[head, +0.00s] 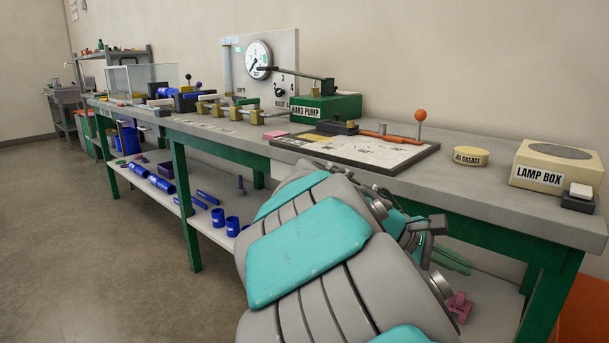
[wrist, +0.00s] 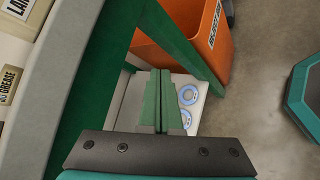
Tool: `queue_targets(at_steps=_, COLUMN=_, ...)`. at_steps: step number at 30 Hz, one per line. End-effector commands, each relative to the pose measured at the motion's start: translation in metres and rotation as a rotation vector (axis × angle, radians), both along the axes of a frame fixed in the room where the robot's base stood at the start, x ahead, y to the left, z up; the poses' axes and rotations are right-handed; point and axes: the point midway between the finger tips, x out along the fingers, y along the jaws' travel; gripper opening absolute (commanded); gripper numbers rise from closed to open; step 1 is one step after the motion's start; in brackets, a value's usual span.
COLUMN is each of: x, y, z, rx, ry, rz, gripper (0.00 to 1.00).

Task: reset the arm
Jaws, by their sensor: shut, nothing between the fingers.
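My arm, grey with teal pads, reaches across the front of the bench in the head view. My gripper (wrist: 158,78) has two green fingers that are shut together with nothing between them in the wrist view. The fingers are below the bench top's level, in front of the lower shelf. In the head view my gripper (head: 452,259) shows only in part, beside the bench's front edge, with my arm hiding much of that area.
The bench top (head: 480,185) holds a lamp box (head: 555,170), a grease tin (head: 470,156), a board (head: 365,150) and a hand pump (head: 325,107). An orange bin (wrist: 207,45) stands beyond the green leg. Two blue-and-white discs (wrist: 187,95) lie on the shelf. Open floor lies left.

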Motion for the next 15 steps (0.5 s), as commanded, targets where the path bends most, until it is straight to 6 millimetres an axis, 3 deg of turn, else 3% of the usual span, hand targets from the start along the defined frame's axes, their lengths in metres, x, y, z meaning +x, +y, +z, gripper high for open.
queue_targets(at_steps=1, x=-0.026, y=-0.012, z=-0.012, rx=0.084, ry=-0.043, rz=-0.071, gripper=0.0)
queue_targets(at_steps=3, x=-0.058, y=-0.02, z=-0.032, rx=0.197, ry=-0.096, rz=-0.166, gripper=0.0)
queue_targets(at_steps=8, x=-0.125, y=-0.012, z=-0.077, rx=0.447, ry=-0.208, rz=-0.377, gripper=0.0)
queue_targets(at_steps=10, x=-0.151, y=0.001, z=-0.097, rx=0.553, ry=-0.245, rz=-0.466, gripper=0.0)
queue_targets(at_steps=15, x=-0.215, y=0.059, z=-0.132, rx=0.774, ry=-0.245, rz=-0.631, gripper=0.0)
